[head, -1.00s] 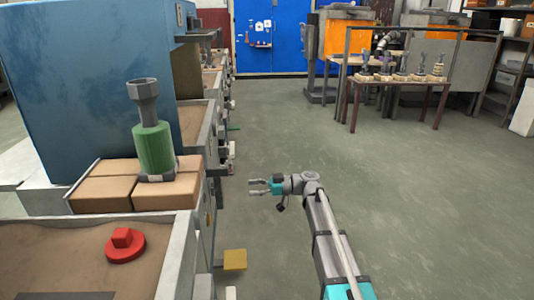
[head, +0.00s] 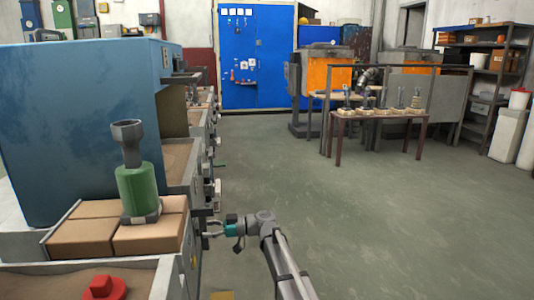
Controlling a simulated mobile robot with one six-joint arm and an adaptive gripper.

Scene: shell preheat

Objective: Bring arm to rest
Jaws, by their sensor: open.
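My gripper (head: 214,228) is at the lower middle of the head view, its two fingers apart and nothing between them. It points left, toward the side of the workbench row, at the end of my outstretched arm (head: 278,255). In the picture its fingertips lie close to the bench side; whether they touch it I cannot tell. A green cylinder with a dark grey flared top (head: 138,185) stands upright on tan blocks (head: 85,236), left of my gripper.
A blue cabinet (head: 80,120) stands behind the blocks. A red knob-shaped piece (head: 104,288) lies in the sand-filled tray (head: 165,275) at front left. A table (head: 378,118) with several upright parts stands at the back right, before orange-fronted units (head: 325,70). The middle floor is clear.

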